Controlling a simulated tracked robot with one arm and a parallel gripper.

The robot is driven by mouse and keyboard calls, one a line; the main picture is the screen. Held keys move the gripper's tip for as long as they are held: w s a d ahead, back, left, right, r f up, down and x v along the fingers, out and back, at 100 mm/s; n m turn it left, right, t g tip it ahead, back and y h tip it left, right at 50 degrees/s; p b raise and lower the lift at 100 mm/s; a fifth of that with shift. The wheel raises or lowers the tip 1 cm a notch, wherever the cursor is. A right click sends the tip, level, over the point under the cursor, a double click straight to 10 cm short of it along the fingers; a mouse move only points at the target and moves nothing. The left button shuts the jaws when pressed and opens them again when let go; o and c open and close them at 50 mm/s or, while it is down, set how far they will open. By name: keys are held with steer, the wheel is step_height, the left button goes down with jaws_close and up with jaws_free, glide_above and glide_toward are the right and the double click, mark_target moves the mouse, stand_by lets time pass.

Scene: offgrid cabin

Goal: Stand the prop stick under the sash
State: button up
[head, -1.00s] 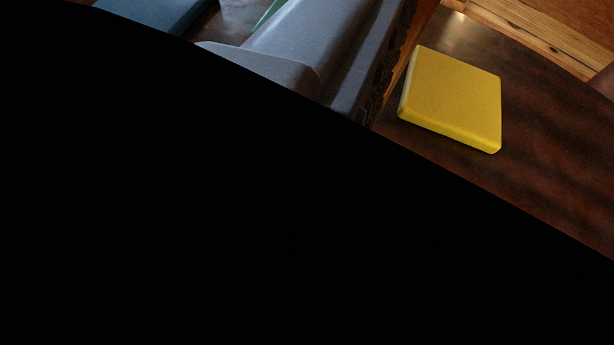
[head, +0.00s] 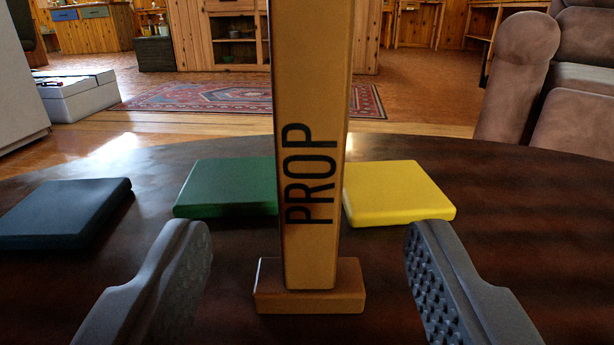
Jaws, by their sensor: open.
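The prop stick (head: 312,120) is a tan wooden post with PROP in black letters, upright on a small block foot (head: 310,288) on a dark wooden table. Its top runs out of the picture. My gripper (head: 312,250) is open, with one grey finger to the left of the stick and one to the right. Both fingers are apart from the stick, with clear gaps. The sash is not in view.
A dark blue pad (head: 65,213), a green pad (head: 230,188) and a yellow pad (head: 398,193) lie on the dark table (head: 520,215) behind the fingers. Brown armchair (head: 575,80) stands beyond at right. A white box (head: 80,95) and patterned rug (head: 200,97) are on the floor beyond.

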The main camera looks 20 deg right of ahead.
mark_target(306, 166)
steer(key=b+x, duration=0.2)
steer(key=b, duration=0.2)
steer(key=shift+w+d+f, duration=0.1)
steer(key=shift+w, duration=0.25)
steer(key=x, duration=0.2)
steer(key=shift+w+d+b, duration=0.15)
steer(key=shift+w+b, duration=0.1)
steer(key=shift+b, duration=0.05)
steer(key=shift+b+x, duration=0.75)
steer(key=shift+x, duration=2)
steer(key=shift+s+d, duration=0.1)
jaws_close()
